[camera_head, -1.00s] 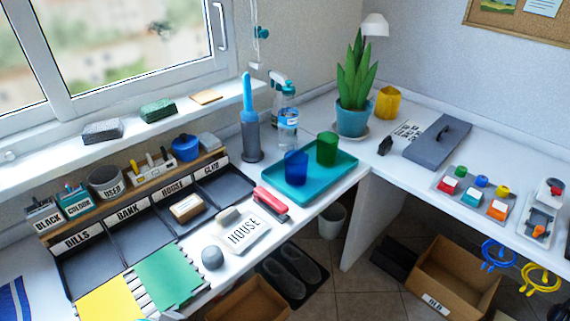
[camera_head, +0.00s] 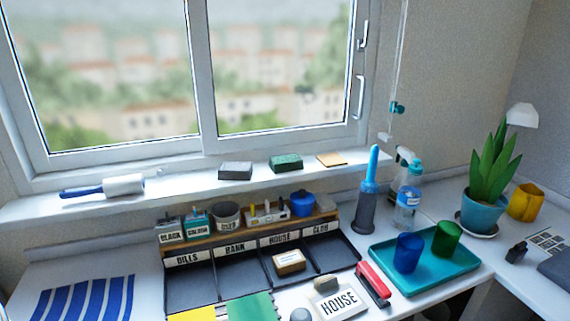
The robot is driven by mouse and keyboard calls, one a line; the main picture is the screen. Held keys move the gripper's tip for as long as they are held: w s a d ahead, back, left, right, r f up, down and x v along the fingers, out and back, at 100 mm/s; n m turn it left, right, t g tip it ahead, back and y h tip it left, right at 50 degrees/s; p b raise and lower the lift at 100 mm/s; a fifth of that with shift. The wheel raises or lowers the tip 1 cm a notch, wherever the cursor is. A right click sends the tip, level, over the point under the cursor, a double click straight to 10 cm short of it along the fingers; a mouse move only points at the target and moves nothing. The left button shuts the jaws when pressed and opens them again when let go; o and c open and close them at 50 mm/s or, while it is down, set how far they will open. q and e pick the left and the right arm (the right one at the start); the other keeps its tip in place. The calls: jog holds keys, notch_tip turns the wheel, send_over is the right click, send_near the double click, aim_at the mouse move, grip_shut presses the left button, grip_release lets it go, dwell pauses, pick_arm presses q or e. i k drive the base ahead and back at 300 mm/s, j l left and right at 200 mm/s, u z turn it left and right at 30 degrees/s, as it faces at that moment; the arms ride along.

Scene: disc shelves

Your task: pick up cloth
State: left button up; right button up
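A white cloth with blue stripes (camera_head: 86,299) lies flat on the desk at the lower left. Its near edge is cut off by the bottom of the picture. Neither of my grippers is in view, so nothing shows near the cloth or touching it.
Right of the cloth stands a dark sorting tray (camera_head: 190,288) with labelled compartments. Yellow (camera_head: 192,314) and green (camera_head: 249,306) sheets lie before it. A roller with a blue handle (camera_head: 104,187) lies on the windowsill behind. The desk around the cloth is clear.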

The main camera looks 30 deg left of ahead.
aim_at(228, 170)
jog(key=i+l, duration=0.3)
jog(key=l, duration=0.25)
jog(key=u, duration=1.3)
jog(key=l, duration=0.1)
